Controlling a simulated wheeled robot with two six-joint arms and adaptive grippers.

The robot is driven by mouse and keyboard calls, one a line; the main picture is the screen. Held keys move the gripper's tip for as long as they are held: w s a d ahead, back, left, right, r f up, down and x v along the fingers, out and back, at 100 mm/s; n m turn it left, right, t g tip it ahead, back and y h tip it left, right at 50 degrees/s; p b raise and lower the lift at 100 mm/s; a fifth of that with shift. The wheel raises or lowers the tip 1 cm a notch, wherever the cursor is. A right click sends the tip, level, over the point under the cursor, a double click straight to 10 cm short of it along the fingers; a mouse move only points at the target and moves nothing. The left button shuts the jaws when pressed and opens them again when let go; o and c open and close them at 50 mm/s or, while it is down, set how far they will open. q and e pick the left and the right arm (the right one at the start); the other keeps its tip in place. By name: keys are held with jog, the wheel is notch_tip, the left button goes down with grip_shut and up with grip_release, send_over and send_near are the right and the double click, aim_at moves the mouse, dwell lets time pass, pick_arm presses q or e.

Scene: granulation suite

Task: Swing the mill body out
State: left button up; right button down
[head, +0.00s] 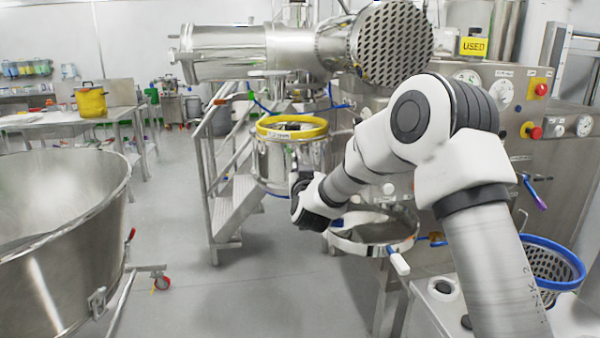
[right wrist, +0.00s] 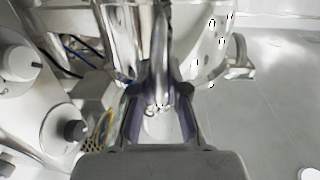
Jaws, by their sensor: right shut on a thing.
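The mill body (head: 272,162) is a steel drum with a yellow ring (head: 262,127) around its top, in the middle of the head view. My right gripper (head: 306,198) is against its lower right side; the fingertips are hidden there. In the right wrist view, my right gripper (right wrist: 160,118) is shut on a curved steel handle (right wrist: 160,62). The shiny steel body (right wrist: 205,45) shows behind the handle. A round steel collar (head: 375,238) with a white-gripped lever (head: 398,260) is below my right forearm. My left gripper is in neither view.
A large steel bowl (head: 60,240) fills the left foreground. Steel steps (head: 235,205) stand just left of the mill body. A control panel (head: 505,110) with gauges is behind my right arm. A blue-rimmed basket (head: 552,262) is at right. Open floor (head: 250,300) lies between bowl and machine.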

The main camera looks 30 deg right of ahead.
jog(key=shift+f, duration=0.15)
jog(key=c, duration=1.5)
grip_release()
jog(key=shift+s, duration=0.1)
jog(key=shift+c, duration=0.2)
jog(key=o, duration=0.4)
jog(key=shift+s+d, duration=0.1)
jog(key=shift+s, duration=0.1)
jog(key=shift+c, duration=0.2)
jog(key=v, duration=1.2)
jog(key=shift+s, duration=0.25)
jog(key=shift+d, duration=0.15)
